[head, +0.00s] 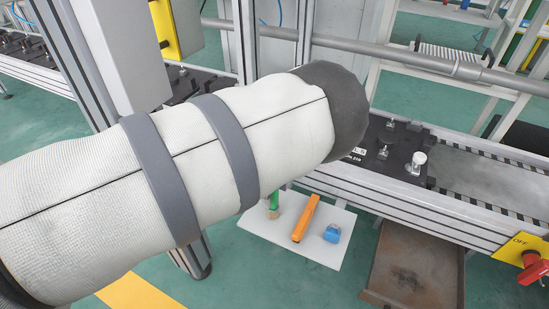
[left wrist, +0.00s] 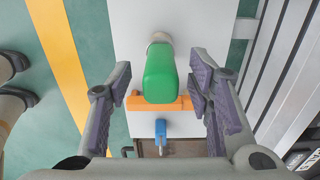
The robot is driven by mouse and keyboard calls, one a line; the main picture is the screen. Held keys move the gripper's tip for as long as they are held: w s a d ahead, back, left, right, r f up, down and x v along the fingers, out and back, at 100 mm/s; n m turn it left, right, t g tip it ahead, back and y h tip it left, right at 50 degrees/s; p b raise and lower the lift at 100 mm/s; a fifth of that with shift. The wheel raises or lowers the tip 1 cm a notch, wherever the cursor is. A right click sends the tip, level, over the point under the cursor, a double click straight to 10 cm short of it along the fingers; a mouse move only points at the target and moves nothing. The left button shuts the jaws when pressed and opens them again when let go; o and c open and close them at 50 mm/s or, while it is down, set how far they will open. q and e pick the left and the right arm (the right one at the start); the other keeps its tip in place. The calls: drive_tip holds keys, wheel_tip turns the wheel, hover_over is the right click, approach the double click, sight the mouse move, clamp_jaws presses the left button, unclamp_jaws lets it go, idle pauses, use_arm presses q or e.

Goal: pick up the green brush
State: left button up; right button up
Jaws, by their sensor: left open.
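The green brush (left wrist: 160,75) is in the left wrist view, between the two spread fingers of my left gripper (left wrist: 161,88), with gaps on both sides. A pale round end (left wrist: 160,38) shows beyond its green body. My left gripper is hidden behind that arm in the head view. It is open and empty. My right gripper is in neither view.
An orange tool (head: 306,218) and a blue object (head: 332,233) lie on the board close to the brush. A rail frame with a dark fixture plate (head: 391,147) runs behind the board. A rusty tray (head: 415,270) is at the right.

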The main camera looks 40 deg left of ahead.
use_arm(q)
drive_tip(key=shift+f, duration=0.75)
drive_tip(key=shift+r, duration=0.15)
clamp_jaws()
